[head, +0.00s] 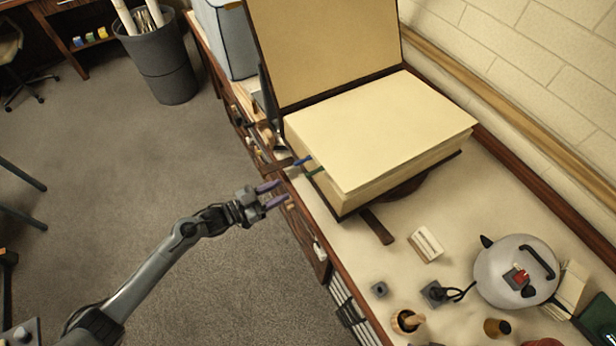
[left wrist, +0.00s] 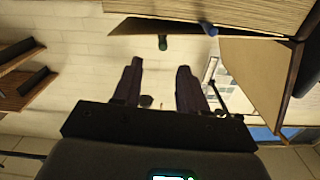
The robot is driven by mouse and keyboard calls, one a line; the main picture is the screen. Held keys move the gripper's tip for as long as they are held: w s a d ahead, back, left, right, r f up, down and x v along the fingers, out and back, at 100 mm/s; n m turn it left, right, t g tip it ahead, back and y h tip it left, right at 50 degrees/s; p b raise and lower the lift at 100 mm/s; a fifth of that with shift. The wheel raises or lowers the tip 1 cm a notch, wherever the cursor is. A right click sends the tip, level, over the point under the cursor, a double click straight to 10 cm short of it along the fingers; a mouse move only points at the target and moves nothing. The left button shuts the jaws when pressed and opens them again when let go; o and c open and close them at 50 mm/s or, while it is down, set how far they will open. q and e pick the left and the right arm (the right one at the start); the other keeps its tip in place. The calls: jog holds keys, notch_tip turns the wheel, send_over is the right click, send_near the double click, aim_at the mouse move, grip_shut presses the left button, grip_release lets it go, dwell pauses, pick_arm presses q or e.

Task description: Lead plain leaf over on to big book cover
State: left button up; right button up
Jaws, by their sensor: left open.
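The big book lies open on the bench. Its cover (head: 325,45) stands raised at the back, with a pale inner face. The plain leaf (head: 385,125) is the blank top page of the thick page block, lying flat. A blue and a green tab stick out at the block's left front edge. My left gripper (head: 272,196) is open and empty, in the air just left of the bench edge and short of the tabs. The left wrist view shows its two fingers (left wrist: 158,88) apart, with the book's page block (left wrist: 210,12) at the top. My right gripper is not in view.
On the bench right of the book are a white block (head: 427,244), a round grey kettle-like object (head: 515,272), small pots and a dark strip (head: 377,227). A grey bin (head: 160,65) with rolls stands on the floor.

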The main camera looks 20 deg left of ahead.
aim_at(309, 174)
pick_arm(q)
jog(key=shift+x, duration=5.5)
jog(key=shift+w+r, duration=0.1)
jog(key=shift+a, duration=0.1)
jog(key=shift+c, duration=0.3)
grip_shut()
